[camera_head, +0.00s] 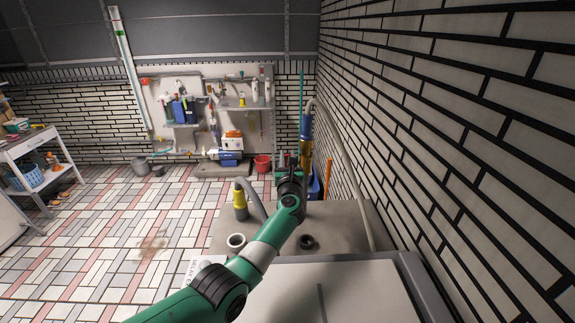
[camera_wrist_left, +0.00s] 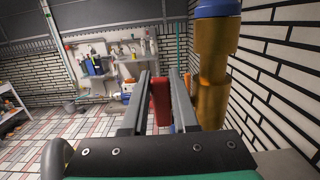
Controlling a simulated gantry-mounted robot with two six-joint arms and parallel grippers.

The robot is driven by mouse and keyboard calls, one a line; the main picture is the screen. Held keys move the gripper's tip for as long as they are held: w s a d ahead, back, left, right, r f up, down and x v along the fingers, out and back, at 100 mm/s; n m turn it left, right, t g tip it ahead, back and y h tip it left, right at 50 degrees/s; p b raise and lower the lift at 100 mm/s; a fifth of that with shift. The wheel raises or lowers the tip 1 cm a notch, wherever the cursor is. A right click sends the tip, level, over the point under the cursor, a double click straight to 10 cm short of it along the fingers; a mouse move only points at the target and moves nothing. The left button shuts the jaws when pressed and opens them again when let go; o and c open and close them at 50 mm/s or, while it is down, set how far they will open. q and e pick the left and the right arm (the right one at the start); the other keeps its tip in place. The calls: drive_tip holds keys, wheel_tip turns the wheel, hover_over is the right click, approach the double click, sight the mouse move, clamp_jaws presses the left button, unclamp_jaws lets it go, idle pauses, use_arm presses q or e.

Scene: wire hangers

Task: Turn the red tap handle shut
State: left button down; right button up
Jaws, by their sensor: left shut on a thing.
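The red tap handle (camera_wrist_left: 160,97) stands upright in the left wrist view, between the two grey fingers of my left gripper (camera_wrist_left: 163,76), which is shut on it. The brass tap body (camera_wrist_left: 211,80) with a blue top (camera_wrist_left: 217,8) is just right of the fingers. In the head view, the brass body (camera_head: 305,153) stands upright near the right wall, with my left gripper (camera_head: 290,162) close on its left side. I cannot make out the handle clearly there. My right gripper is not in view.
A pale hose (camera_head: 349,160) runs along the brick wall (camera_head: 450,110) at right. Open tiled floor (camera_head: 120,225) is at left.

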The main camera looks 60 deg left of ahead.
use_arm(q)
drive_tip(key=shift+f, duration=0.2)
drive_tip(key=shift+r, duration=0.2)
drive_tip(key=c, duration=1)
unclamp_jaws()
drive_tip(key=shift+o, duration=0.2)
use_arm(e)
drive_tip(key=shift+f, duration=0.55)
use_arm(q)
drive_tip(key=shift+d, duration=0.1)
drive_tip(key=p+v, duration=0.9)
drive_tip(key=v, duration=0.2)
drive_tip(key=shift+d+f+p, duration=0.15)
drive_tip(key=shift+d+p, duration=0.05)
drive_tip(key=shift+p, duration=0.2)
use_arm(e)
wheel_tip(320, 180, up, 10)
